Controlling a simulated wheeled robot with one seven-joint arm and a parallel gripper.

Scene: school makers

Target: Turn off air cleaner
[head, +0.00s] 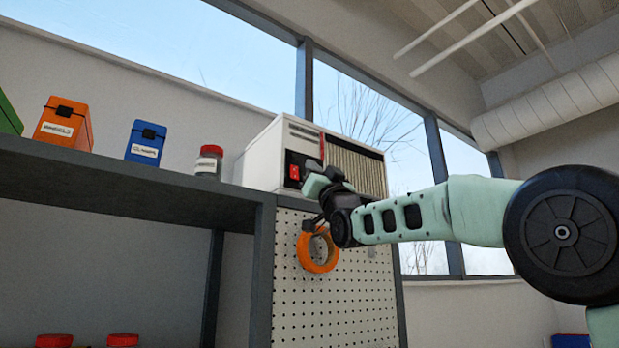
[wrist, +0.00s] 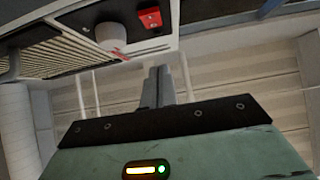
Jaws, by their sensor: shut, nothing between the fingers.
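The air cleaner (head: 262,158) is a white box with a beige slatted grille, standing on top of the shelf unit. On its dark front panel is a red switch (head: 294,171); the switch also shows in the wrist view (wrist: 150,18), at the top. Whether it is on or off, I cannot tell. A pale round knob (wrist: 112,36) sits beside the switch. My gripper (head: 318,183) is just in front of the panel, right of and slightly below the switch. Its fingers are together and empty in the wrist view (wrist: 163,82), apart from the switch there.
A dark shelf (head: 130,195) holds a jar with a red lid (head: 208,161), a blue box (head: 146,142) and an orange box (head: 64,124), left of the air cleaner. A pegboard (head: 335,300) below it carries an orange tape roll (head: 304,256). Windows are behind.

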